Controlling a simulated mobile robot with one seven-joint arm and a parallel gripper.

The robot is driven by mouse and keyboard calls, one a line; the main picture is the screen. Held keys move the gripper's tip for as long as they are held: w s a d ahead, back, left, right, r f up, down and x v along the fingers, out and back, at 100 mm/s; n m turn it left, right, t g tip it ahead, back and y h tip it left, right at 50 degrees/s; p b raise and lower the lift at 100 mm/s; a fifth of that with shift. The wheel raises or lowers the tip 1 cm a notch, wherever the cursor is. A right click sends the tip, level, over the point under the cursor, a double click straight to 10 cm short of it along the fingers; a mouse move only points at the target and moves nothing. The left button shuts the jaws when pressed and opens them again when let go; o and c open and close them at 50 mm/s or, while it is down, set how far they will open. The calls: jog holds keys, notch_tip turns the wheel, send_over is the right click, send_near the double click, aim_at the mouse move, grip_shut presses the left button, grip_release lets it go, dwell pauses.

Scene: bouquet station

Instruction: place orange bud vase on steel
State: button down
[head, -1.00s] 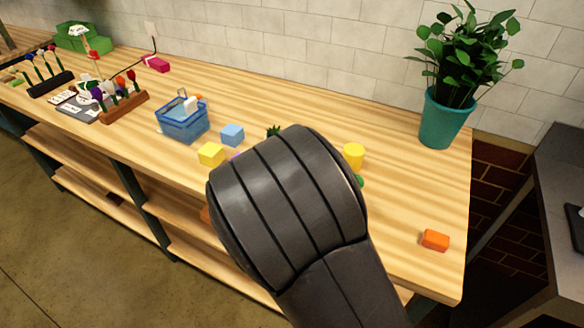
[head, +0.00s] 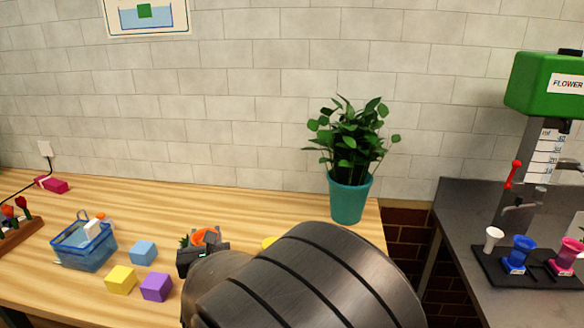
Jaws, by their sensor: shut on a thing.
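My gripper (head: 203,246) is partly hidden behind my own arm, over the wooden table's middle. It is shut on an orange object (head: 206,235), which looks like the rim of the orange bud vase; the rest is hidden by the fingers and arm. The steel counter (head: 456,205) is dark grey and stands at the right, across a gap from the table. The held vase is well left of it.
A potted plant (head: 350,198) stands at the table's right end. A blue basket (head: 85,246) and yellow, blue and purple cubes (head: 156,287) lie left.

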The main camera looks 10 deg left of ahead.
jog(key=w+d+r+m+t+h, duration=0.15)
jog(key=w+d+r, duration=0.25)
jog(key=d+r, duration=0.45)
jog(key=w+d+r+m+h, duration=0.15)
jog(key=w+d+r, duration=0.35)
jog(key=d, duration=0.7)
jog(key=d+r+h, duration=0.2)
jog(key=d+r, duration=0.1)
jog(key=d, duration=0.8)
jog(key=d+r+m+h, duration=0.1)
jog(key=d+r, duration=0.2)
jog(key=d, duration=0.9)
jog(key=shift+s+d+r+h, duration=0.2)
jog(key=shift+s+r+h, duration=0.05)
jog(key=shift+r+h, duration=0.15)
jog(key=shift+a, duration=0.1)
